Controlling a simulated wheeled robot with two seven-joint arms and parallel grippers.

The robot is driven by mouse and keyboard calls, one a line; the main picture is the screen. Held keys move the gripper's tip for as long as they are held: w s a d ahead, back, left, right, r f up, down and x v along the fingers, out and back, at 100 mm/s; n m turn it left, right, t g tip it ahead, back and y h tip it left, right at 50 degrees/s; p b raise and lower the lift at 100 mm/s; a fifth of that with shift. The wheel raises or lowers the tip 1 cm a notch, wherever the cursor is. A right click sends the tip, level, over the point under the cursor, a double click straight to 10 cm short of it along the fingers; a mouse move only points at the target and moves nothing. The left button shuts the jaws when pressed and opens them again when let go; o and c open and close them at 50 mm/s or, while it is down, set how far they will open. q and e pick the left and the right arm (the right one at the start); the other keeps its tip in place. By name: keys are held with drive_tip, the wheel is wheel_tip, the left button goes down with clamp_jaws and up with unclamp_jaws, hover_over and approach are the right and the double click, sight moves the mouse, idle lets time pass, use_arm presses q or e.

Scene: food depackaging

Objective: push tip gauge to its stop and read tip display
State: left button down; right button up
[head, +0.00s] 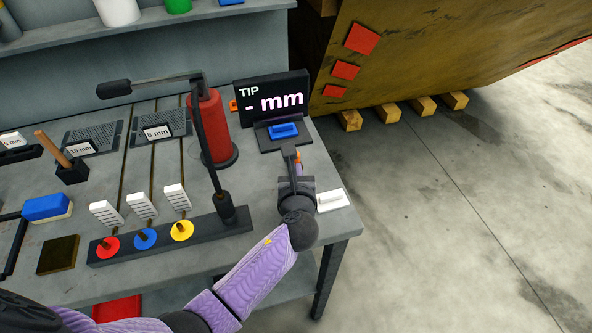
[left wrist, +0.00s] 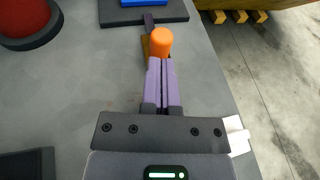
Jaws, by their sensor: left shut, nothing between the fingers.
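The tip display (head: 270,97) stands at the back right of the bench and reads "TIP - mm". In front of it is the tip gauge, a black base (head: 268,142) with a blue block (head: 284,130) on it. A dark rod runs from the base toward an orange knob, clearest in the left wrist view (left wrist: 161,40). My left gripper (head: 297,165) is shut and empty, its purple fingers (left wrist: 162,65) pointing at the knob. The fingertips are right at the knob's near side; I cannot tell whether they touch it. My right gripper is not in view.
A dark strip (head: 130,252) with red, blue and yellow discs lies nearer the front. A white tag (head: 332,200) lies by the bench's right edge, beside my left wrist.

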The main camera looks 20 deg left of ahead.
use_arm(q)
drive_tip(key=shift+w, duration=0.25)
drive_tip(key=shift+a, duration=0.1)
